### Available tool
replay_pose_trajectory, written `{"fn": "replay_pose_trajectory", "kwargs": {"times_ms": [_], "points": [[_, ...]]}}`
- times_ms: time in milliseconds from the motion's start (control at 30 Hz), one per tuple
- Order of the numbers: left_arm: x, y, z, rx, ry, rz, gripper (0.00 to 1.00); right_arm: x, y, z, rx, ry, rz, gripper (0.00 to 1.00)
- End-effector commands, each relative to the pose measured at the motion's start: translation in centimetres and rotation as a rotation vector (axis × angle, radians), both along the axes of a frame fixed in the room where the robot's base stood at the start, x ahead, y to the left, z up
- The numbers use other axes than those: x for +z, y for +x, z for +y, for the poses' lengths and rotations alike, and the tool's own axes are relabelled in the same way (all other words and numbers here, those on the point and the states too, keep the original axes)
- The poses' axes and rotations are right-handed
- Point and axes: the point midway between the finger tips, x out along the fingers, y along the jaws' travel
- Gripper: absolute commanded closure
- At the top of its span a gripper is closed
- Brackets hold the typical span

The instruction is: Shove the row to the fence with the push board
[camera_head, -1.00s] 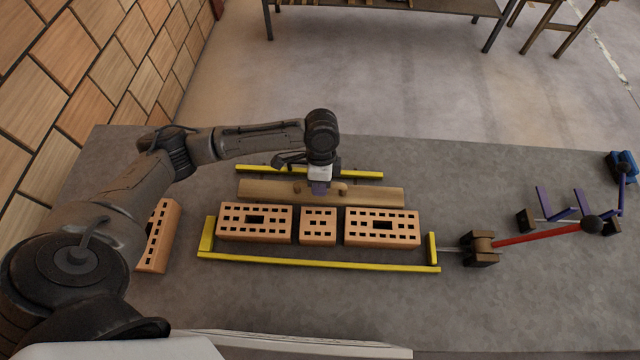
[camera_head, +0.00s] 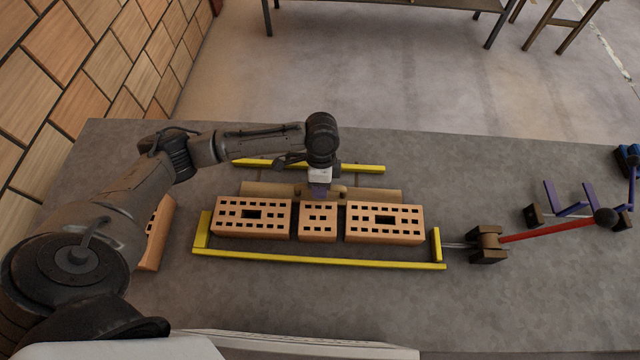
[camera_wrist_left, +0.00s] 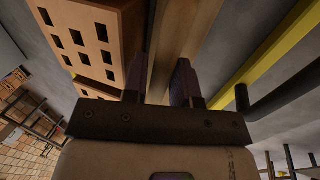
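The push board (camera_head: 375,195), a long light wooden bar with a handle, lies behind a row of three orange perforated bricks. The left brick (camera_head: 232,220) and right brick (camera_head: 400,223) are long; the middle brick (camera_head: 318,213) is short. The board is touching or almost touching their back faces; I cannot tell which. A yellow fence bar (camera_head: 320,262) runs in front, with a visible gap to the bricks. My left gripper (camera_head: 319,189) is at the board's handle, fingers closed around it; the wrist view shows the fingers (camera_wrist_left: 160,82) over the board. My right gripper is out of view.
A yellow rail (camera_head: 345,167) lies behind the board. Yellow end stops stand left (camera_head: 202,230) and right (camera_head: 436,244) of the row. A red lever (camera_head: 550,231) with a black knob is at right, near purple plates. Another brick (camera_head: 157,235) lies partly hidden behind my left arm.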

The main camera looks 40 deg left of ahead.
Motion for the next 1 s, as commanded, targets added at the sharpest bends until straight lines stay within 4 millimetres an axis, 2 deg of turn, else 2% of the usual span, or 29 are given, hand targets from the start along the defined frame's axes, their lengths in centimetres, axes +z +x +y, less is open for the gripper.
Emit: {"fn": "replay_pose_trajectory", "kwargs": {"times_ms": [33, 233, 467, 567, 667, 1000], "points": [[0.0, 0.0, 0.0, 0.000, 0.000, 0.000, 0.69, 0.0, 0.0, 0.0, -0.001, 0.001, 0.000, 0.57], [0.0, 0.0, 0.0, 0.000, 0.000, 0.000, 0.52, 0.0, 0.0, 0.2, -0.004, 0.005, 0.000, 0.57], [0.0, 0.0, 0.0, 0.000, 0.001, 0.001, 0.52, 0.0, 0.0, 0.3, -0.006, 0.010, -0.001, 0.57], [0.6, 0.1, 0.1, 0.001, 0.002, 0.000, 0.52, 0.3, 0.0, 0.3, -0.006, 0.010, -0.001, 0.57], [1.9, 0.4, 0.4, 0.001, 0.002, -0.001, 0.52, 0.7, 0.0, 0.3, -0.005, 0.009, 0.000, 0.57], [8.4, 1.9, 1.6, 0.001, 0.000, -0.003, 0.52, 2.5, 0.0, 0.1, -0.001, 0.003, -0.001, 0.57]]}}
